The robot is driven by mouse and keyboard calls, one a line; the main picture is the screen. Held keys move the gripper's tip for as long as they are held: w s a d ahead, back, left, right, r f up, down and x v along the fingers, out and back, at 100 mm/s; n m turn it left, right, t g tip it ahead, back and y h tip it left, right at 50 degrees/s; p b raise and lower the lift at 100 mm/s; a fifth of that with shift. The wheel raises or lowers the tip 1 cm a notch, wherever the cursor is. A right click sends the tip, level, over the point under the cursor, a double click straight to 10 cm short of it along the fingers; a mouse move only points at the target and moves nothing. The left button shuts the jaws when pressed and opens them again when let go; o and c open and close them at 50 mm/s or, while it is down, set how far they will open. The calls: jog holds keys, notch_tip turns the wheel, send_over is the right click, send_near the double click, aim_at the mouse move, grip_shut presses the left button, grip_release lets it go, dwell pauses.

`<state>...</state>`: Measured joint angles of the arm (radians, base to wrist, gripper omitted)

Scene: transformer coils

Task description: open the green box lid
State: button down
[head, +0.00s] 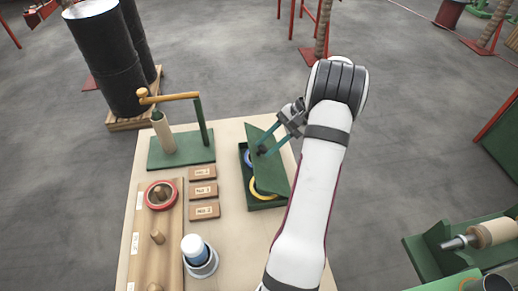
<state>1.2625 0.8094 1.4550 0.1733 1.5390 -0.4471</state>
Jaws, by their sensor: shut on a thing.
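The green box (266,204) stands on the right side of the pale work board. Its green lid (274,170) is tilted up and partly open, with a gap along the left and front. A yellow ring (264,195) and part of a blue ring (248,158) show inside the box. My gripper (267,147) reaches down from the upper right and is shut on the lid at its dark knob. The exact finger contact is small and hard to see. My arm passes close to the lid's right side.
Left of the box lie three labelled wooden blocks (203,190), a green stand with a wooden crank (181,147), a red ring on a peg (161,194) and a white-and-blue bottle (196,248). Black drums (104,55) stand behind. Bare board lies around the box.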

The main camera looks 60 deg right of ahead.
jog(key=shift+s+d+r+t+y, duration=0.25)
jog(key=shift+s+d+t+y, duration=0.05)
jog(key=shift+s+d, duration=0.25)
jog(key=shift+s+d+r+t+y, duration=0.2)
jog(key=shift+s+d+t+y, duration=0.1)
jog(key=shift+s+d, duration=0.15)
jog(key=s+d+f, duration=0.1)
jog(key=s+d, duration=0.4)
jog(key=s, duration=0.1)
jog(key=shift+d+f, duration=0.25)
jog(key=shift+f, duration=0.1)
jog(key=c, duration=0.6)
grip_release()
jog(key=shift+w, duration=0.1)
jog(key=shift+d+r, duration=0.1)
